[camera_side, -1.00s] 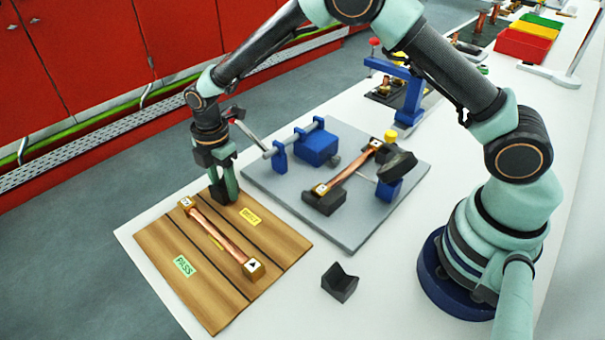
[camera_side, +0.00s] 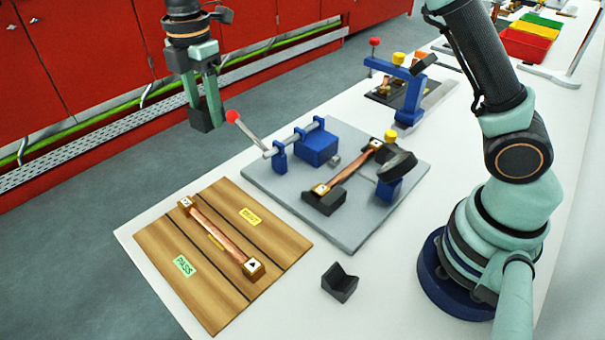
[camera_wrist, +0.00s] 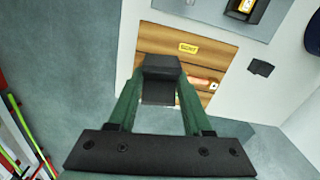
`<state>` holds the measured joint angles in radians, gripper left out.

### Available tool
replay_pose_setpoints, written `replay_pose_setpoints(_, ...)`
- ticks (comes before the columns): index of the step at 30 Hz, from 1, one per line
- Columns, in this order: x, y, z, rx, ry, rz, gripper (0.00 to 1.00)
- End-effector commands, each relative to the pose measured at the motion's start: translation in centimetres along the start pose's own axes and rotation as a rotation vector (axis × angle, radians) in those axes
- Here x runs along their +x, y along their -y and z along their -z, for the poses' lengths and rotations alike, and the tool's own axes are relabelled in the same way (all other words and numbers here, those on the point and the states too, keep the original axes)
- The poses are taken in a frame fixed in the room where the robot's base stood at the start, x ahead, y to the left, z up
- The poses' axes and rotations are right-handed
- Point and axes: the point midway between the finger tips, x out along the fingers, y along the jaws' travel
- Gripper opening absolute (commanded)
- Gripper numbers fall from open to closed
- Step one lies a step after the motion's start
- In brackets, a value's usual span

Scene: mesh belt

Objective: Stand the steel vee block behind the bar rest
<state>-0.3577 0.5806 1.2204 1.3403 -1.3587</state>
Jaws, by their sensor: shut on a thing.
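My gripper (camera_side: 204,112) is raised in the air at the upper left of the side view, beyond the wooden board. It is shut on a dark block (camera_side: 201,120), which also shows between the green fingers in the wrist view (camera_wrist: 160,68). I cannot make out a notch in it. Another dark block with a clear vee notch (camera_side: 340,282) stands on the white table, apart from the gripper; it is also in the wrist view (camera_wrist: 261,67). On the grey plate (camera_side: 365,240), a copper bar (camera_side: 350,168) lies with its near end over a dark rest (camera_side: 324,202).
A wooden board (camera_side: 190,295) with PASS and a yellow label carries another copper bar (camera_side: 222,234). A blue clamp with a red-knobbed lever (camera_side: 233,117) stands at the plate's far left. A blue stand (camera_side: 407,95) is behind. Table is clear around the notched block.

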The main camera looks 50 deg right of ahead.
Motion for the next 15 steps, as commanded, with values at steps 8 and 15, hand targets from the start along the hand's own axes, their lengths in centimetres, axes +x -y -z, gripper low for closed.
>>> replay_pose_setpoints(8, -1.6, 4.4, 5.3, -0.253, 0.000, -0.002, 0.00)
replay_pose_setpoints(15, -1.9, 13.6, 11.8, -0.707, -0.001, -0.003, 0.00)
